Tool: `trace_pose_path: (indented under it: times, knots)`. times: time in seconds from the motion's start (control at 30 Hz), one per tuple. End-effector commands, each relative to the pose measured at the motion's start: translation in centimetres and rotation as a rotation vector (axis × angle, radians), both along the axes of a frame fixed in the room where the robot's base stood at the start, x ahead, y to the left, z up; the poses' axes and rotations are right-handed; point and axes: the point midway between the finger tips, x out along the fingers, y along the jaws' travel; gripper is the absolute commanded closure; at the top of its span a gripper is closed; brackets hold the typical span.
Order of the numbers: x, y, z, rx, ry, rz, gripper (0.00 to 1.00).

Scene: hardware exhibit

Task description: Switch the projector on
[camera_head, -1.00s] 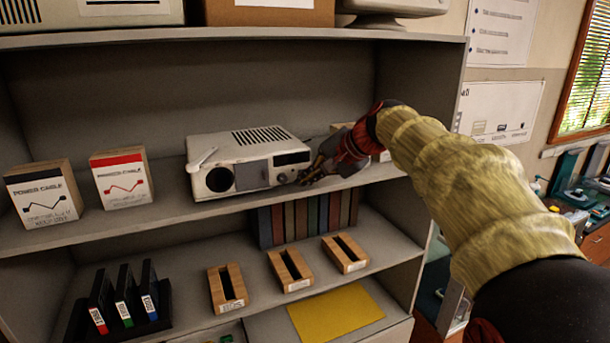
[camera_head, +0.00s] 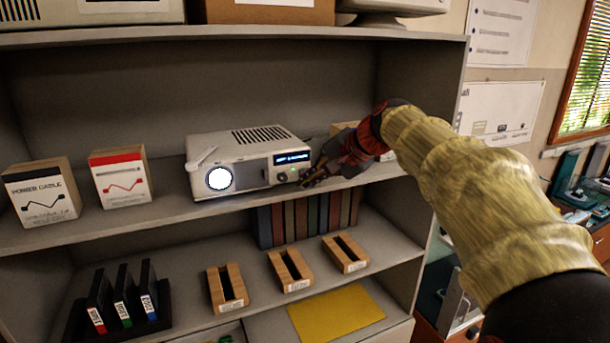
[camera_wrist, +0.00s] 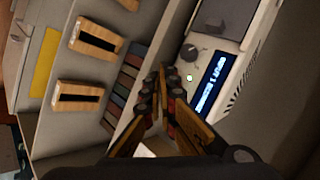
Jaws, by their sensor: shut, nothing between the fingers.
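The white projector (camera_head: 245,160) stands on the middle shelf. Its lens (camera_head: 219,179) glows bright white, and its small display (camera_head: 291,158) is lit blue with text too small to read. My gripper (camera_head: 308,180) is shut and empty, just off the right end of the projector's front. In the wrist view, my gripper's fingertips (camera_wrist: 160,72) meet beside the front panel, apart from it as far as I can tell. There the lit display (camera_wrist: 210,83), a small green-lit button (camera_wrist: 189,77) and a dark knob (camera_wrist: 190,53) show.
Two boxes, one with a black band (camera_head: 41,192) and one with a red band (camera_head: 121,176), stand left of the projector. Another box is partly hidden behind my gripper. Wooden slotted blocks (camera_head: 291,271) and a yellow sheet (camera_head: 336,311) lie below. The shelf front is open.

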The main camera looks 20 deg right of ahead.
Motion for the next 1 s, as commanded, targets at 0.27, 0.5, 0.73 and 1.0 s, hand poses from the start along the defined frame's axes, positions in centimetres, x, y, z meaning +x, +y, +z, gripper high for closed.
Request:
trace_pose_path:
  times: [0.27,0.5,0.73,1.0]
  knots:
    - [-2.5,-0.1,-0.1,-0.001,-0.002,-0.001,1.00]
    - [-4.7,-0.1,-0.1,-0.001,-0.001,-0.001,1.00]
    - [-5.7,0.0,0.0,-0.001,0.000,-0.001,1.00]
    - [-5.7,0.0,0.0,-0.001,0.000,-0.001,1.00]
